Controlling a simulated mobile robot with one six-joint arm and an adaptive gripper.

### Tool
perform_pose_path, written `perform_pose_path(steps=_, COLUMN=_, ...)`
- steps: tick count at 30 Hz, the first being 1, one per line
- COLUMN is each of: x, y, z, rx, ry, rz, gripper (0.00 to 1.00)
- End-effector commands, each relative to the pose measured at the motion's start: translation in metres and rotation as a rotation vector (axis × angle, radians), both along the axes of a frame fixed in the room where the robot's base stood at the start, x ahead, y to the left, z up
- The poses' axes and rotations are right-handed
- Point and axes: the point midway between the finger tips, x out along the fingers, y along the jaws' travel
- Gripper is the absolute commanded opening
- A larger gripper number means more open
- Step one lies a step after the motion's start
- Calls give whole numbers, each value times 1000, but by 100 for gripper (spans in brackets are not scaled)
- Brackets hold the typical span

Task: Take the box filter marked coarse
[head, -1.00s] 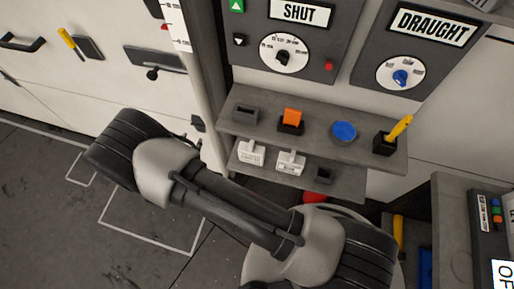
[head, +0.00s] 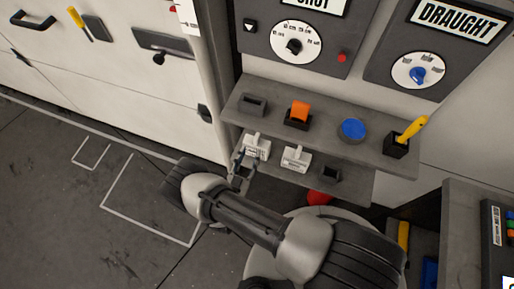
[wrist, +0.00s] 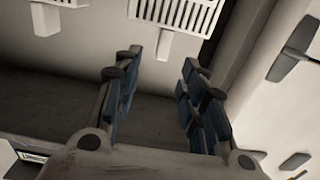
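Two white box filters with upright tabs stand on the lower shelf in the head view: a left one (head: 258,148) and a right one (head: 295,160). Their markings are too small to read, so I cannot tell which is coarse. My gripper (head: 243,164) is just in front of the left filter, near the shelf's left end.
The upper shelf (head: 325,127) overhangs and holds an orange-topped block (head: 299,110), a blue disc (head: 352,129) and a yellow-handled tool (head: 412,129). An empty dark holder (head: 329,174) sits right on the lower shelf. A pale post (head: 207,75) stands close left of my gripper.

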Motion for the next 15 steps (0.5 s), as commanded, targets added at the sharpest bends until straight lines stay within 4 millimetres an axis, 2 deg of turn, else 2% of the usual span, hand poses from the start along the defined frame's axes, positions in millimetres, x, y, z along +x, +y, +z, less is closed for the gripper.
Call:
perform_pose_path(steps=4, x=25, y=-10, z=-1, rx=0, ry=1, rz=-4, gripper=38)
perform_pose_path(steps=11, x=41, y=-14, z=0, rx=1, ry=0, rz=0, gripper=38)
perform_pose_path(steps=15, x=59, y=-20, z=0, rx=2, ry=-1, rz=-4, gripper=38)
